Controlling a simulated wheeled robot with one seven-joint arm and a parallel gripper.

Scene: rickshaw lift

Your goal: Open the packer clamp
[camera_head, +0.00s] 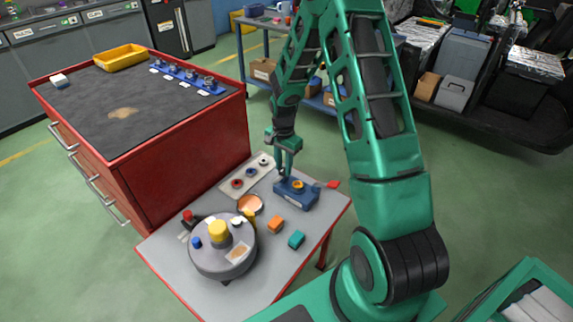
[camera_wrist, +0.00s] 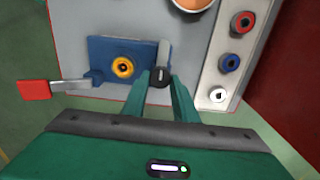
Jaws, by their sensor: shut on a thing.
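A blue fixture (camera_head: 294,195), which looks like the packer clamp, sits at the right back part of the grey table. It has a yellow ring around a dark hole on its face. In the wrist view the fixture (camera_wrist: 104,50) is left of centre, with a grey lever (camera_wrist: 163,50) at its right side. A red tab (camera_wrist: 34,89) on a grey bar sticks out from its left side. My gripper (camera_wrist: 160,82) is shut on the lever's dark end, one finger on each side. In the head view my gripper (camera_head: 284,172) is at the fixture's left end, the lever hardly visible.
A strip with red, blue and white knobs (camera_head: 250,172) lies left of the fixture. A copper dish (camera_head: 249,205), a grey drum (camera_head: 218,262) with a yellow knob, an orange block (camera_head: 276,224) and a teal block (camera_head: 296,240) stand nearer. A red cabinet (camera_head: 185,140) adjoins the table.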

